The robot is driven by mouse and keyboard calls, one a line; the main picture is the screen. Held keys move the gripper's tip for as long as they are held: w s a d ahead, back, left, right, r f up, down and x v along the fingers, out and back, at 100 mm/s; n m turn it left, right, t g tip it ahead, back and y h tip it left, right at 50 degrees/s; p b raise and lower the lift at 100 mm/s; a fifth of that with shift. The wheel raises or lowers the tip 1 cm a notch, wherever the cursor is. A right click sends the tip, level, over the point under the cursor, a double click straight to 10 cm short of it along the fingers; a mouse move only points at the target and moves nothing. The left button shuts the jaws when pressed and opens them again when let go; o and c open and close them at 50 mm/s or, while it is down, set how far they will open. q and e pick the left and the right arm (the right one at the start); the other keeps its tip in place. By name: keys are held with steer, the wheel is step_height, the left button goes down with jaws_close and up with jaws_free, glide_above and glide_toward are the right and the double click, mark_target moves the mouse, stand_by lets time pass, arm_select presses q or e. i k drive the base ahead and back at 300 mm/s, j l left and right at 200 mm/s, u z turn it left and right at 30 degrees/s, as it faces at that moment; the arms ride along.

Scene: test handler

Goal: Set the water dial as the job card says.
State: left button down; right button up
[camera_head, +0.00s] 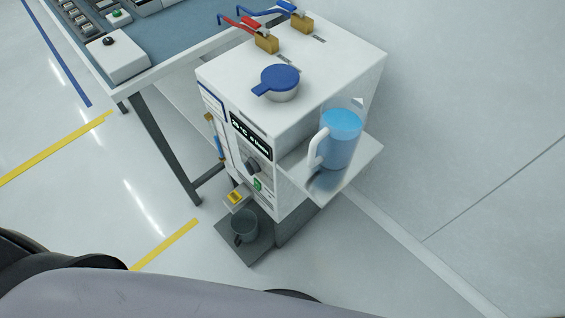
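A white box-shaped unit (300,105) stands in the middle. Its front panel faces lower left and carries a small dark display (251,136) with light characters too small to read surely. A dark round dial (252,167) sits below the display; its setting cannot be read. A green switch (257,185) is just below the dial. A white card-like label with a blue border (212,101) is on the upper left of the front; its text is not legible, and I cannot tell whether it is the job card. Neither of my grippers is in view.
A clear jug of blue liquid (341,140) stands on a side shelf. A blue cap (279,79) and two brass valves (266,43) (302,23) are on top. A dark cup (243,228) stands below. A workbench (165,62) adjoins. Floor at right is clear.

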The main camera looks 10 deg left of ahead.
mark_target(252, 167)
steer(key=j, duration=0.9)
steer(key=k+j+z, duration=0.15)
steer(key=j, duration=0.8)
steer(key=i, duration=0.05)
